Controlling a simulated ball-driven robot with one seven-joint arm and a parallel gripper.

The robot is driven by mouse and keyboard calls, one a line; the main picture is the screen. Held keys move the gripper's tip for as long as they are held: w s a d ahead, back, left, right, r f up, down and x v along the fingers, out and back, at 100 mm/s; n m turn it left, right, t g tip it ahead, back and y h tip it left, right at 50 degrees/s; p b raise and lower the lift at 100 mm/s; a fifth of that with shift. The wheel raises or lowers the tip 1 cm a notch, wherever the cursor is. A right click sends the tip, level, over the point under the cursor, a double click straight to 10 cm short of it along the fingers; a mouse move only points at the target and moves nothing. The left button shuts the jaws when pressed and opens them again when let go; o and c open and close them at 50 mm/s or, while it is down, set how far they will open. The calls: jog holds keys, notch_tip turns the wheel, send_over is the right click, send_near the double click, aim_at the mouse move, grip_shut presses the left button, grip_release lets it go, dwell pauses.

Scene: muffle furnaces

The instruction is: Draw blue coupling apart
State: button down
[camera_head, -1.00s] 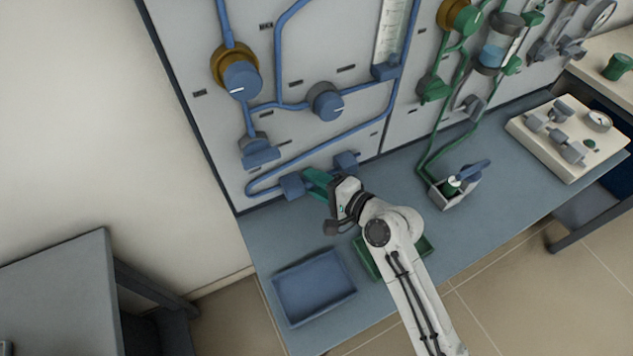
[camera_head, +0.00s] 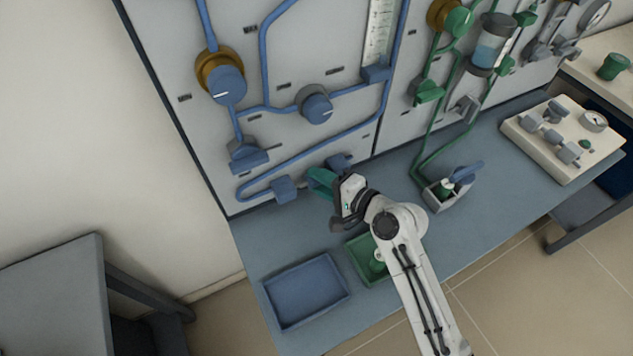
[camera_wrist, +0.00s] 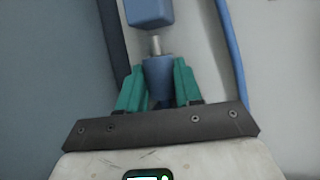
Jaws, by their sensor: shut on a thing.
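My gripper (camera_head: 322,182), with green fingers, is shut on a blue coupling piece (camera_wrist: 158,75) close to the panel's foot. A pale metal stub (camera_wrist: 156,45) shows between this piece and a blue block (camera_wrist: 150,12) in the wrist view. I cannot tell whether the stub's tip touches the block. In the head view, a blue block on the tube's end (camera_head: 285,189) stands to the left of my fingers, with a gap between. The held piece is mostly hidden by my gripper in the head view.
A blue tray (camera_head: 306,318) and a green tray (camera_head: 356,258) lie on the bench, the green one partly behind my arm. Blue tubes and knobs (camera_head: 316,105) cover the panel above. A small grey box (camera_head: 447,200) stands to the right. Bench between is clear.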

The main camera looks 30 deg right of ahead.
jog(key=shift+d, duration=0.2)
jog(key=c, duration=1)
grip_release()
jog(key=shift+d, duration=0.15)
jog(key=shift+o, duration=1.2)
jog(key=shift+s, duration=0.1)
jog(key=v, duration=1)
jog(key=shift+s+b, duration=0.35)
